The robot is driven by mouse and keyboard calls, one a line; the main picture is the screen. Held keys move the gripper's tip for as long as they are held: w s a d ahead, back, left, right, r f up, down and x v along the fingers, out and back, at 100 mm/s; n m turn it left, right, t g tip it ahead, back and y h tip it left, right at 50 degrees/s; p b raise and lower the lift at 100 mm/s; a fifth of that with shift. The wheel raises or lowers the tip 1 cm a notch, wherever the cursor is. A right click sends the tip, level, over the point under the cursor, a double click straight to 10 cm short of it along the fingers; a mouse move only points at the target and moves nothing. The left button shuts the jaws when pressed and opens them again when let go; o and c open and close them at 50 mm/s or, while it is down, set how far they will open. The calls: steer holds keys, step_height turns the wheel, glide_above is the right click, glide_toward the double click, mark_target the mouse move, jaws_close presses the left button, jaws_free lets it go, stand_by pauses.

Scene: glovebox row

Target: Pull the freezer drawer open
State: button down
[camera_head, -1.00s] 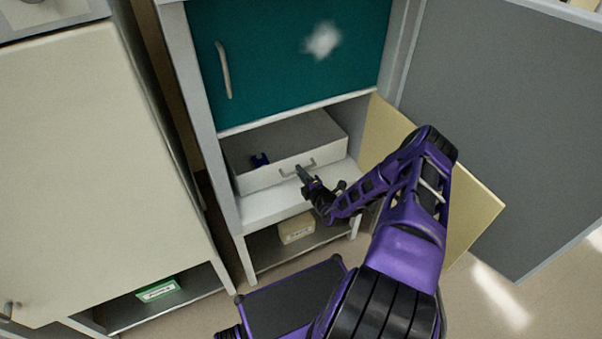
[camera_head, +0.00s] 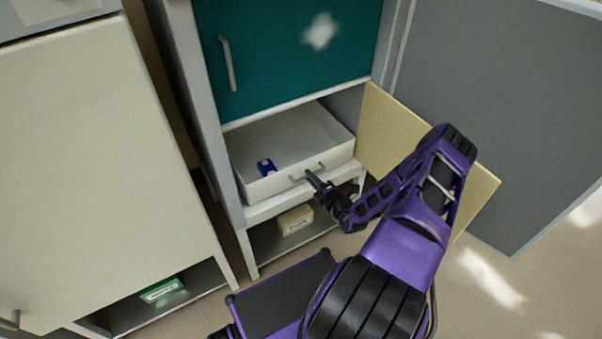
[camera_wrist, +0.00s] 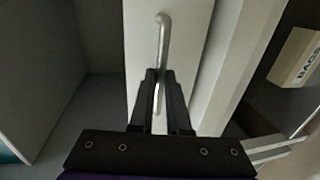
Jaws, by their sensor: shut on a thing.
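The white freezer drawer (camera_head: 270,187) sits in the open lower compartment below the teal door. It is pulled partly out, and its inside shows from above. A small blue item (camera_head: 266,167) lies in it near the front left. A grey bar handle (camera_head: 297,179) is on the drawer front. My gripper (camera_head: 311,175) is at the handle's middle. In the wrist view, the two dark fingers of my gripper (camera_wrist: 160,84) are shut on the handle (camera_wrist: 163,38), on either side of the bar. The drawer front (camera_wrist: 140,60) shows behind it.
A cream door panel (camera_head: 395,135) stands open to the right of the drawer, close to my arm. A box (camera_head: 295,219) sits on the shelf below; it also shows in the wrist view (camera_wrist: 296,58). A large grey panel (camera_head: 500,110) stands further right. A green box (camera_head: 162,290) lies low at the left.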

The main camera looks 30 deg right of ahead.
steer(key=s+p, duration=0.1)
steer(key=s, duration=1.7)
steer(key=shift+s+d, duration=0.25)
steer(key=shift+d, duration=0.05)
steer(key=c, duration=0.9)
jaws_free()
steer(key=s+r, duration=0.1)
steer(key=s, duration=0.7)
steer(key=s+r, duration=0.2)
steer(key=s, duration=0.7)
steer(key=shift+d+r, duration=0.25)
steer(key=shift+d, duration=0.05)
